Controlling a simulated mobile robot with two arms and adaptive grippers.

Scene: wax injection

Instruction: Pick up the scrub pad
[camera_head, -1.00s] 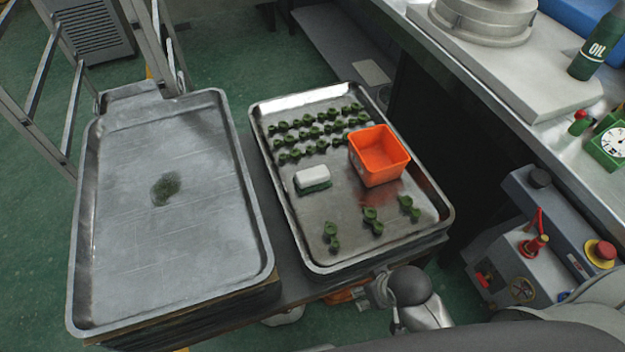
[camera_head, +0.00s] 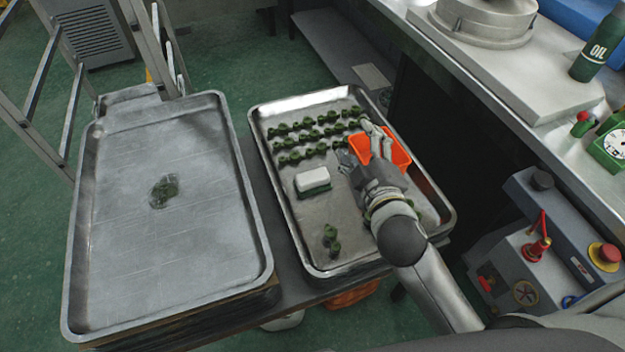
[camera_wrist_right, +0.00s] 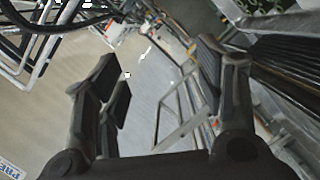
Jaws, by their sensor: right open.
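The pad does not show in the wrist view. My left gripper is not in view.
The left tray (camera_head: 120,250) holds only a dark green patch (camera_head: 163,191). A control box (camera_head: 520,250) stands at right.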

